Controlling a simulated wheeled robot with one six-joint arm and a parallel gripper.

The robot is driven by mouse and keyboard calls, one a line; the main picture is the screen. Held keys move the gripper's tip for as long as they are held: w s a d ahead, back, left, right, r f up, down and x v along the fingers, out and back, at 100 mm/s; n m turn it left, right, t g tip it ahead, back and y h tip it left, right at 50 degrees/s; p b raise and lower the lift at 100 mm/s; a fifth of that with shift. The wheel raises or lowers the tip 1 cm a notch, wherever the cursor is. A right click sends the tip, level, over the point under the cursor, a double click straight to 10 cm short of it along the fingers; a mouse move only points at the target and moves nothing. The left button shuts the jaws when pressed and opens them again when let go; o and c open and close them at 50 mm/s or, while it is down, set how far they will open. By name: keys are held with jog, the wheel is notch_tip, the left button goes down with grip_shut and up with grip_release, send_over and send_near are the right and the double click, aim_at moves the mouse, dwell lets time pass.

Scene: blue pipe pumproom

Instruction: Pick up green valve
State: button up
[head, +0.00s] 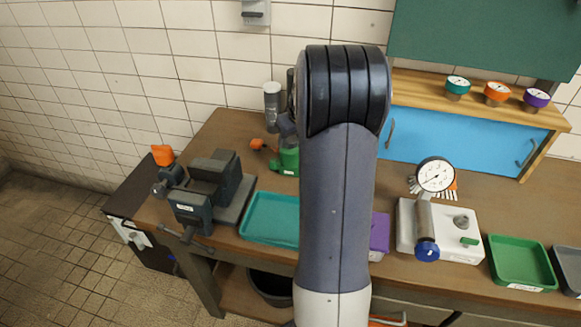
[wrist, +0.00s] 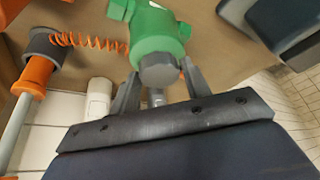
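The green valve (head: 288,161) stands on the wooden bench near the back wall in the head view, partly hidden by my arm. In the wrist view the green valve (wrist: 155,35) is close up at the top middle, its round end facing my gripper. My gripper (wrist: 160,72) has its two grey fingers spread on either side of that round end. The fingers look apart, with small gaps beside the valve; I cannot tell whether either touches it. In the head view my arm hides most of the gripper.
A dark vise (head: 205,190) and teal tray (head: 270,216) lie in front of the valve. An orange-tipped tool (head: 257,144) is left of it; an orange coil (wrist: 92,42) reaches close to it in the wrist view. A grey cylinder (head: 272,103) stands behind.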

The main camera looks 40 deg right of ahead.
grip_shut()
jog(key=shift+r, duration=0.15)
dwell(0.4)
